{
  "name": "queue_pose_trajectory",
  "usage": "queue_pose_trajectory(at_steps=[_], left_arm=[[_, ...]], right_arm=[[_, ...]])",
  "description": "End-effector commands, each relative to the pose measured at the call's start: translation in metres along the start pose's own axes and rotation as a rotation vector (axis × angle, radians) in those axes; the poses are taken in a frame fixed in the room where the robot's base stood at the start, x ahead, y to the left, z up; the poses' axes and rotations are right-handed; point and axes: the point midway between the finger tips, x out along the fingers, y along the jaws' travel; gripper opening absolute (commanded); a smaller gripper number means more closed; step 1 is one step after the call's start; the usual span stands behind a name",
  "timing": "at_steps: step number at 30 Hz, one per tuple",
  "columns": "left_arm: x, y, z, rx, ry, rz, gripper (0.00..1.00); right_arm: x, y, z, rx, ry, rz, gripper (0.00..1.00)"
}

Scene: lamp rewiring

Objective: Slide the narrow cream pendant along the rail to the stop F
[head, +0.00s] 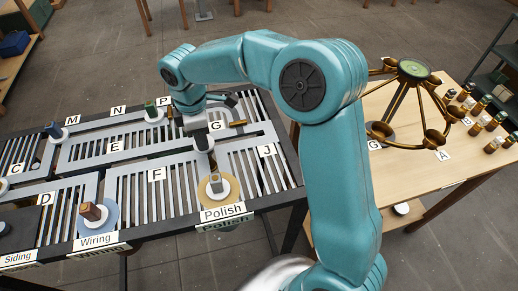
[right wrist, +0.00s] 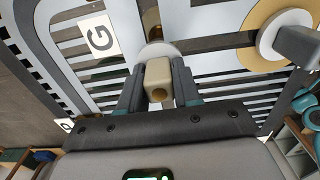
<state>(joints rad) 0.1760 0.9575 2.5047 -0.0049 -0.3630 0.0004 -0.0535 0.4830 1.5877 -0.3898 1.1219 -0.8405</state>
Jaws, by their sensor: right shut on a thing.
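The narrow cream pendant (right wrist: 158,80) stands on a white round base (right wrist: 157,51) between the fingers of my right gripper (right wrist: 158,88), which is shut on it. In the head view my right gripper (head: 203,138) reaches down to the rail board near the label G (head: 217,126). There the gripper mostly hides the pendant. The label F (head: 157,174) lies to the left of and nearer than the gripper, on the grey rail plate. My left gripper is not in view.
A grey block on a gold disc (head: 217,189) stands at the Polish sign (head: 223,212), close to my right gripper. A brown block (head: 91,212) stands at Wiring. Labels E (head: 116,146) and J (head: 266,150) mark other places. A wooden table (head: 432,174) with a brass lamp frame (head: 412,100) is at right.

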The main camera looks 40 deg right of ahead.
Motion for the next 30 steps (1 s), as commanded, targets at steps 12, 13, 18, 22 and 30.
queue_pose_trajectory(at_steps=[12,13,18,22,30], left_arm=[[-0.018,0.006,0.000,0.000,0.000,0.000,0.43],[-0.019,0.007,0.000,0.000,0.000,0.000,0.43],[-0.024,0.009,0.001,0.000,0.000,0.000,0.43],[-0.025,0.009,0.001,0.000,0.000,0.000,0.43],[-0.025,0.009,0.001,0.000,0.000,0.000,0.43]], right_arm=[[-0.002,0.000,-0.047,-0.002,0.000,-0.001,0.06],[-0.002,0.000,-0.050,-0.003,0.000,-0.002,0.06],[-0.001,0.000,-0.065,-0.001,0.000,-0.001,0.06],[0.000,0.000,-0.068,-0.001,0.000,-0.001,0.06],[0.000,0.000,-0.070,-0.001,0.000,-0.001,0.06]])
